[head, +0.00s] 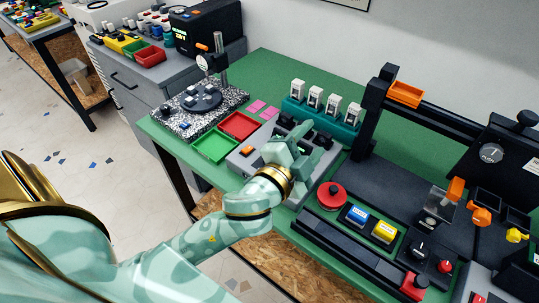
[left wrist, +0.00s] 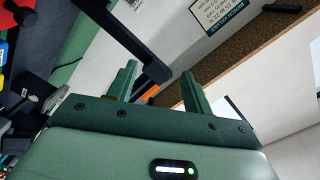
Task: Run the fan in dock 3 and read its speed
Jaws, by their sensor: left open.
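A grey dock unit (head: 240,163) with a small orange element on top sits on the green table, partly hidden behind my left gripper (head: 293,146). Dark round parts show on it beside the gripper; I cannot tell which is dock 3 or the fan. No speed reading is legible. My left gripper is above the unit; I cannot tell whether it touches it. In the left wrist view the two green fingers (left wrist: 158,90) stand apart with nothing between them. The right gripper is not in view.
A teal rack (head: 351,136) with several white modules stands behind the unit. Red (head: 239,125) and green (head: 213,146) trays lie to its left. To the right are a red mushroom button (head: 331,194), blue and yellow buttons and a black frame (head: 366,118).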

